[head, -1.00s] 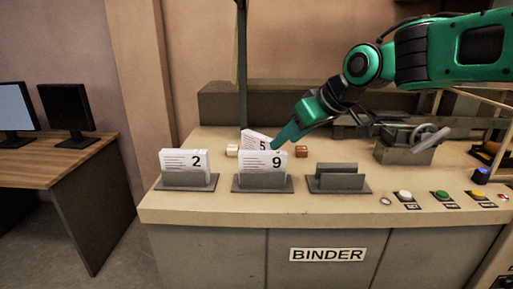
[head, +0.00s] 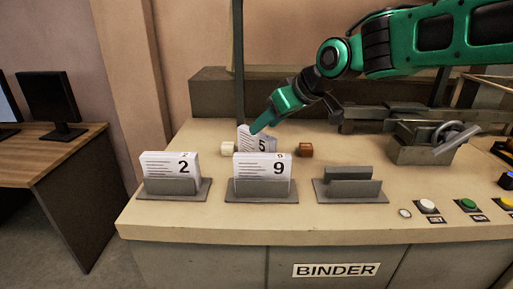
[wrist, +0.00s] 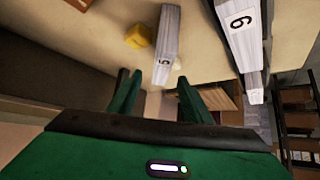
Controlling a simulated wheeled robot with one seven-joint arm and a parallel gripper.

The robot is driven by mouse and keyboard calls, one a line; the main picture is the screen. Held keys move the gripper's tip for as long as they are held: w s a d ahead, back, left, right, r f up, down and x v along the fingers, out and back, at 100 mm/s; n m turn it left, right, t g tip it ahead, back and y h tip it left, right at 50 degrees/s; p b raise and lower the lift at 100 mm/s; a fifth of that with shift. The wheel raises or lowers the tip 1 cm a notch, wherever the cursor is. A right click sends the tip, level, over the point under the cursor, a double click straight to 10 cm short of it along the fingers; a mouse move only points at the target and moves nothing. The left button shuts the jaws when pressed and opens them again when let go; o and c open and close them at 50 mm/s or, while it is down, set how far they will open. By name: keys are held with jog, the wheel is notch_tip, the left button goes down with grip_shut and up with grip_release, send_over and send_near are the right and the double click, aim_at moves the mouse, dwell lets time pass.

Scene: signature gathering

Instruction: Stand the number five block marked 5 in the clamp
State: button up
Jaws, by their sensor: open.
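The number five block (head: 244,135) is a white slab of pages marked 5, standing behind the 9 block and partly hidden by it and my gripper. My gripper (head: 256,130) is open at its upper edge in the head view. In the wrist view, the five block (wrist: 168,45) extends toward the space between my open fingers (wrist: 160,90), with its near end close to the fingertips. A grey metal device with a lever (head: 425,152), possibly the clamp, stands at the back right; nothing white shows in it.
The 2 block (head: 165,167) and 9 block (head: 250,170) stand in grey holders at the front. A similar grey holder (head: 350,188) to their right is empty. Small cream (head: 228,149) and brown (head: 305,150) blocks flank the five block. Buttons (head: 428,206) line the front right.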

aim_at(256, 147)
jog(key=shift+f+x, duration=0.2)
jog(key=shift+x, duration=3)
jog(key=shift+s+d+r, duration=0.1)
jog(key=shift+s, duration=0.1)
grip_shut()
